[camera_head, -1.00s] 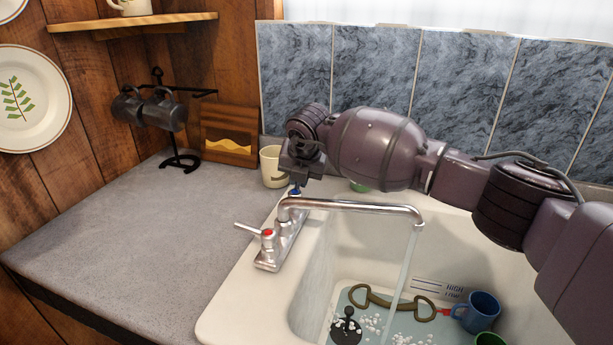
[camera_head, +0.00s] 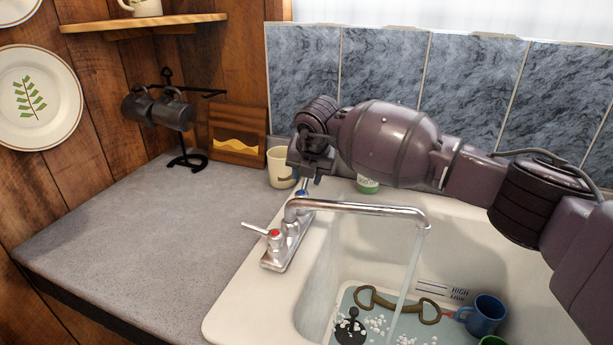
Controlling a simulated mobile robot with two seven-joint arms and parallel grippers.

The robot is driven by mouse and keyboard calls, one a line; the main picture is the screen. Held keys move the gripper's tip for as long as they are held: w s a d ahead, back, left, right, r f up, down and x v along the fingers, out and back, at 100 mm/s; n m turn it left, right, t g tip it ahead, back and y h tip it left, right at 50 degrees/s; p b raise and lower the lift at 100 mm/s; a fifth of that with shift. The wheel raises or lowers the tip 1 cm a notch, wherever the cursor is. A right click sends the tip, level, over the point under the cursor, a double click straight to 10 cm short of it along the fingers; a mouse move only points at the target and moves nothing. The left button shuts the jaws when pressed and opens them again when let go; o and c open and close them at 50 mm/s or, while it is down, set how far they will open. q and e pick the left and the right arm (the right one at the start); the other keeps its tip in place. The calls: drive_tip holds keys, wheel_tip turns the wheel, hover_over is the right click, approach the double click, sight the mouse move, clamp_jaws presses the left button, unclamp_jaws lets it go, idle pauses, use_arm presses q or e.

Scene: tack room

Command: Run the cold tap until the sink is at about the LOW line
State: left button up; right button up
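The sink (camera_head: 262,318) holds shallow water with white foam bits. A stream runs from the spout of the chrome tap (camera_head: 375,209). The level label (camera_head: 445,291) on the basin wall reads HIGH above LOW; the water surface lies close below the LOW text. The red-marked hot handle (camera_head: 268,233) is at the near end of the tap. The blue-marked cold handle (camera_head: 303,186) is at the far end, mostly hidden by my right gripper (camera_head: 304,178). That gripper points down at the cold handle; whether its fingers are closed is not clear. My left gripper is not in view.
In the basin are a brown bit-like piece (camera_head: 398,303), a black plug (camera_head: 350,328), a blue mug (camera_head: 484,313) and a green item (camera_head: 493,340). A cream mug (camera_head: 280,168) stands behind the tap.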

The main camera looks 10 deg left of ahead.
drive_tip(key=p+v, duration=0.1)
drive_tip(key=v, duration=0.7)
drive_tip(key=shift+r, duration=0.4)
drive_tip(key=shift+s, duration=0.15)
idle(0.3)
idle(0.4)
idle(0.7)
idle(0.7)
